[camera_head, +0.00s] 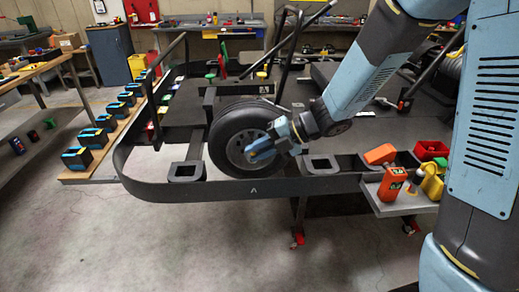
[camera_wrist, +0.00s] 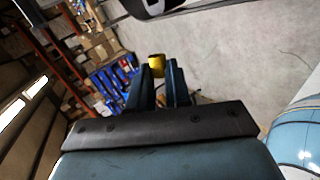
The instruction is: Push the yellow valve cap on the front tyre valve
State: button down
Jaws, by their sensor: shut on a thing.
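The front tyre (camera_head: 220,132) is a black wheel with a grey hub, mounted on the kart at the near side of the stand. My gripper (camera_head: 256,152) is in front of the wheel's hub in the head view and covers part of it. The yellow valve cap (camera_wrist: 156,62) shows in the wrist view between the tips of my gripper (camera_wrist: 159,75), which is shut on it. In the head view the cap is hidden at my fingers, and I cannot make out the valve. I cannot tell whether the cap touches the valve.
The kart frame's dark bumper (camera_head: 235,190) curves around the wheel. A side tray (camera_head: 405,204) at the right holds an orange device (camera_head: 391,184) and a yellow bottle (camera_head: 433,182). A bench with several blue-black boxes (camera_head: 77,159) stands at the left. The floor in front is clear.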

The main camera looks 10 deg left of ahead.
jog(key=shift+w+d, duration=0.1)
jog(key=shift+w, duration=0.05)
jog(key=shift+w+a+f, duration=0.2)
jog(key=shift+w+a, duration=0.05)
jog(key=shift+w, duration=0.65)
jog(key=shift+w+a+f, duration=0.2)
jog(key=shift+w, duration=0.65)
jog(key=shift+w+a+f, duration=0.2)
jog(key=shift+w+a, duration=0.05)
jog(key=shift+w, duration=0.65)
jog(key=shift+w+a+f, duration=0.15)
jog(key=shift+w, duration=0.5)
jog(key=shift+w+a+f, duration=0.1)
jog(key=shift+w+a, duration=0.05)
jog(key=shift+w, duration=0.5)
dwell(0.3)
jog(key=c, duration=1)
grip_release()
jog(key=v, duration=1.3)
jog(key=shift+w+d+r, duration=0.1)
jog(key=shift+d+r, duration=0.05)
jog(key=shift+d, duration=0.2)
